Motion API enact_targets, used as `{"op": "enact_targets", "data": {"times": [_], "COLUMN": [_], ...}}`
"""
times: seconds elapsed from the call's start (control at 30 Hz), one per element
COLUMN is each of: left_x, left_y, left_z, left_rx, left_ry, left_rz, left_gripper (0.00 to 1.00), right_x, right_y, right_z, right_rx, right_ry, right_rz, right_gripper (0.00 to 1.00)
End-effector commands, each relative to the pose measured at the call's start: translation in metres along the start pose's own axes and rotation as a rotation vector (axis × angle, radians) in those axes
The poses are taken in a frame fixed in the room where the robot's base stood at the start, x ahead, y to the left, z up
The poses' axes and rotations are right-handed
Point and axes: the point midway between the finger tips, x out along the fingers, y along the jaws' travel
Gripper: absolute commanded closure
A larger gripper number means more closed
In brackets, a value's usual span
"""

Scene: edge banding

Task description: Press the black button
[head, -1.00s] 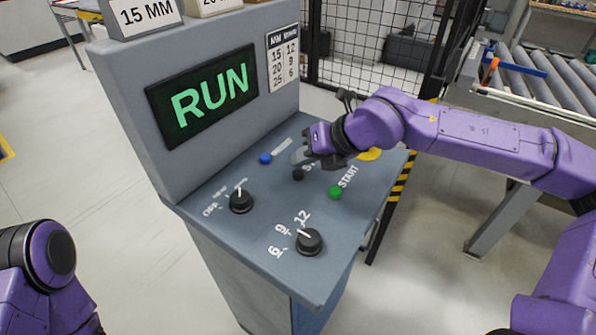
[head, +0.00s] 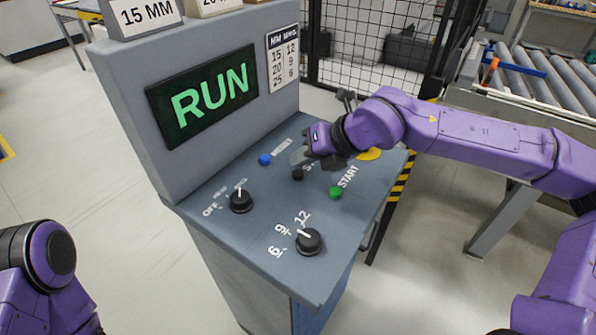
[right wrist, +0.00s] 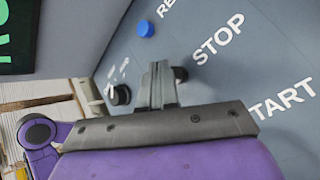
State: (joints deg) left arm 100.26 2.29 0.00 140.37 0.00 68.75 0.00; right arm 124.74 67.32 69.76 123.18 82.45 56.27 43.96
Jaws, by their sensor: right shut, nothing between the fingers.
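The black button (head: 297,174) sits on the sloped grey control panel (head: 262,210), between the blue and green buttons. My right gripper (head: 299,156) is shut and empty, with its fingertips just above and behind the black button in the head view. A gap seems to show between tips and button, but I cannot tell its height. My left gripper is out of view.
A blue button (head: 265,159), a green START button (head: 336,192) and two black knobs (head: 241,201) (head: 309,241) surround it. A yellow piece (head: 369,154) is partly behind my right wrist. The screen (head: 203,96) reads RUN. A roller conveyor (head: 545,80) stands at right.

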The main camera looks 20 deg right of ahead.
Motion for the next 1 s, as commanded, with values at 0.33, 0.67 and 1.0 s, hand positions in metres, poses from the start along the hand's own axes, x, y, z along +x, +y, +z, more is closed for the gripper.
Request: {"op": "enact_targets", "data": {"times": [0.33, 0.67, 1.0], "left_x": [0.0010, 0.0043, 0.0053], "left_y": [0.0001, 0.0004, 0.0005], "left_z": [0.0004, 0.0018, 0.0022], "left_rx": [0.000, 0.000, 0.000], "left_ry": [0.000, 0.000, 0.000], "left_rz": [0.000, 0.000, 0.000], "left_gripper": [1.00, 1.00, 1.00], "right_x": [0.0011, 0.0062, 0.0072], "right_y": [-0.0007, -0.0038, -0.0047], "right_z": [-0.0008, -0.0046, -0.0053], "right_rx": [0.000, -0.001, 0.000], "right_ry": [0.000, 0.000, 0.000], "right_rz": [0.000, 0.000, 0.000], "right_gripper": [1.00, 1.00, 1.00]}}
